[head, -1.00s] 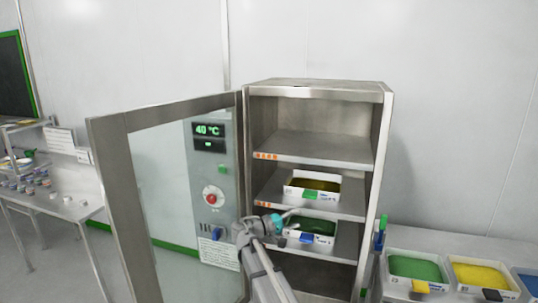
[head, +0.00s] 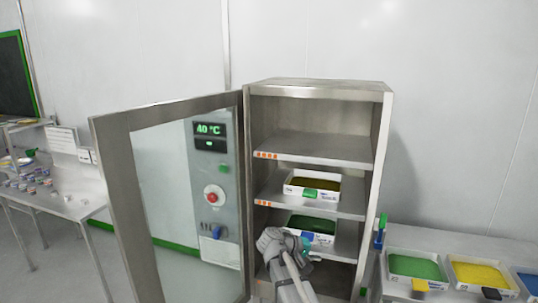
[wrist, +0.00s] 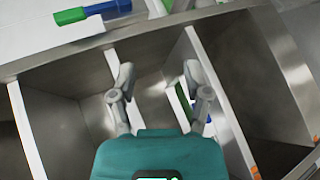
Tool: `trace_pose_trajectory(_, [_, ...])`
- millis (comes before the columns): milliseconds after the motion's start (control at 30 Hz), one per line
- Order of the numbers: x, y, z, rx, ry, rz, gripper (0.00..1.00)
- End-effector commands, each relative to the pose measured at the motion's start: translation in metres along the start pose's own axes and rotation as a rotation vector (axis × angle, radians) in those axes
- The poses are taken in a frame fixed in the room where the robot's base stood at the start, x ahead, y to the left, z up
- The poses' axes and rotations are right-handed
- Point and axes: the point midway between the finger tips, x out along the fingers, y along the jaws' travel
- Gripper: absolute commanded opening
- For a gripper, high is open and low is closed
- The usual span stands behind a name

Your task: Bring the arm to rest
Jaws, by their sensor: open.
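My gripper (wrist: 157,84) is open and empty in the wrist view, its two fingers apart in front of the open cabinet's shelves. In the head view my gripper (head: 306,246) shows small and partly hidden behind my own arm, in front of the lower part of the cabinet (head: 388,130). A white tray of dark green material (head: 312,222) with a blue tab stands on a shelf just above and behind it. This tray is partly seen beside the right finger in the wrist view (wrist: 185,104). I cannot tell whether the gripper touches anything.
The cabinet's glass door (head: 112,190) stands open at left. A second tray (head: 312,185) with a green tab sits on the shelf above; the top shelf (head: 315,146) is empty. Green (head: 415,267) and yellow (head: 480,275) trays lie on the right bench, near a blue-green upright object (head: 380,232).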

Motion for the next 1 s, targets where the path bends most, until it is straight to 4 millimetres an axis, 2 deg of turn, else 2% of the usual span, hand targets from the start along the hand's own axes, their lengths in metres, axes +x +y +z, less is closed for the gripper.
trace_pose_trajectory(33, [0.009,-0.006,0.019,0.009,-0.017,-0.057,0.62])
trace_pose_trajectory(200, [0.027,-0.032,0.060,0.039,-0.061,-0.266,0.62])
trace_pose_trajectory(400, [0.035,-0.062,0.106,0.084,-0.106,-0.510,0.62])
trace_pose_trajectory(700, [0.021,-0.099,0.166,0.167,-0.154,-0.871,0.62])
trace_pose_trajectory(833, [0.011,-0.108,0.183,0.200,-0.164,-0.999,0.62])
trace_pose_trajectory(1000, [0.001,-0.114,0.194,0.226,-0.169,-1.097,0.62])
